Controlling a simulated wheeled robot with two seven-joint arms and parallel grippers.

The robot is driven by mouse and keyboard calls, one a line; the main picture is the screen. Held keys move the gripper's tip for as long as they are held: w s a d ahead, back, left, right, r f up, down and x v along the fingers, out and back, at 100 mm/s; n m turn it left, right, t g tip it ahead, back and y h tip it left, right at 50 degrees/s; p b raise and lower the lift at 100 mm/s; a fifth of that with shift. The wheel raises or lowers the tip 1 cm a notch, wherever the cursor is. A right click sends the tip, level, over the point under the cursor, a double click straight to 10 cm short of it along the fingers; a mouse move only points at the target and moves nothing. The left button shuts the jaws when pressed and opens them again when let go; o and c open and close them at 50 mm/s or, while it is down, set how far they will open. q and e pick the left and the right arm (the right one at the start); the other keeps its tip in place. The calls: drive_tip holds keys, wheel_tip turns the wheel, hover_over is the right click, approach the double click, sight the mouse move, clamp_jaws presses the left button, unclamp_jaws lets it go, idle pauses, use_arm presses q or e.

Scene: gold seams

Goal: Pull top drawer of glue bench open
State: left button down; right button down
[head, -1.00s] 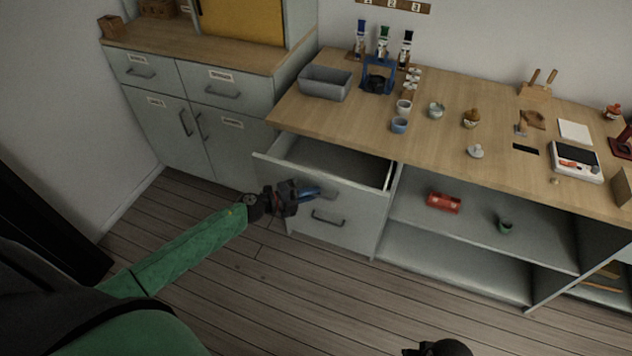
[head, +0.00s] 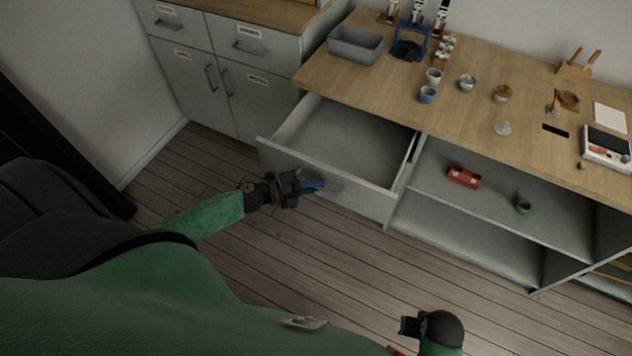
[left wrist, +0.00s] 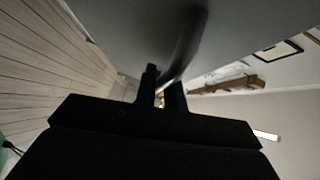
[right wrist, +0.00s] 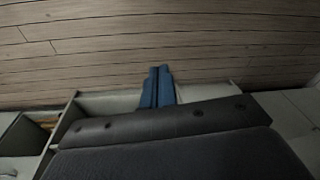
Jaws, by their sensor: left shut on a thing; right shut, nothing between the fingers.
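The glue bench (head: 490,130) has a wooden top and a pale grey body. Its top drawer (head: 300,168) stands well out from the bench and its visible inside looks empty. My left gripper (head: 318,186) is at the drawer's front face, shut on the bar handle (head: 336,188). In the left wrist view the dark handle (left wrist: 188,45) runs between the fingertips (left wrist: 162,88). The lower drawer is hidden behind the open one. My right gripper (right wrist: 159,86) is shut and empty, with the floor beyond it in the right wrist view.
A grey bin (head: 355,45), a blue stand (head: 409,44) and small cups (head: 428,94) stand on the bench top. A red item (head: 464,177) and a dark green cup (head: 523,207) are on the open shelf. Grey cabinets (head: 235,85) stand at the left. Floor in front is clear.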

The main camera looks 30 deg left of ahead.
use_arm(q)
drive_tip(key=c, duration=1.8)
unclamp_jaws()
drive_tip(key=shift+o, duration=0.2)
drive_tip(key=shift+a, duration=0.1)
